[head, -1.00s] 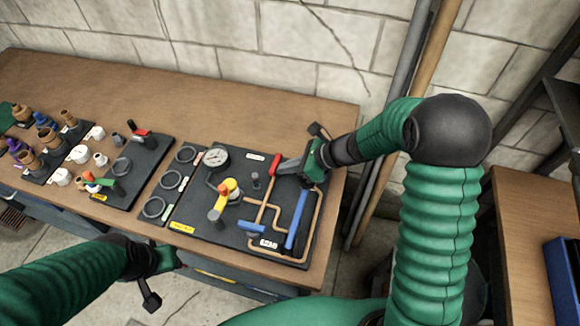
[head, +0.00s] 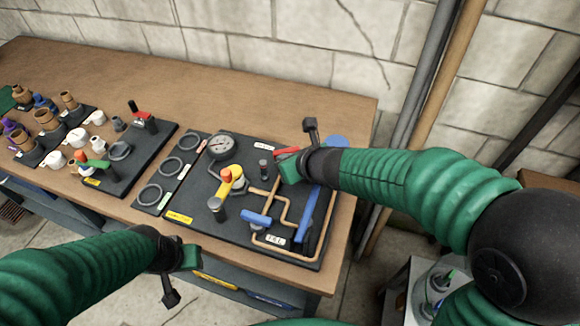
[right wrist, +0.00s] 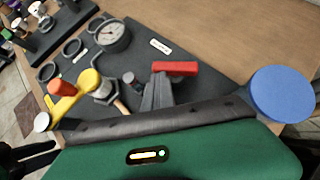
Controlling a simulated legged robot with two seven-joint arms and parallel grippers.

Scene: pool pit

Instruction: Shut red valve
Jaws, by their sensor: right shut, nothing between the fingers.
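The red valve handle (head: 286,152) sits near the back of the black pipe board (head: 262,245), partly hidden by my right gripper (head: 289,168). In the right wrist view the red handle (right wrist: 174,68) lies roughly level across the picture, just beyond the grey fingertips (right wrist: 157,92). My right gripper is shut with nothing in it, close beside the handle; I cannot tell whether they touch. My left gripper (head: 184,260) hangs in front of the bench, away from the board; its jaws are unclear.
Other fittings stand on boards to the left. The bench's back strip (head: 250,95) is clear.

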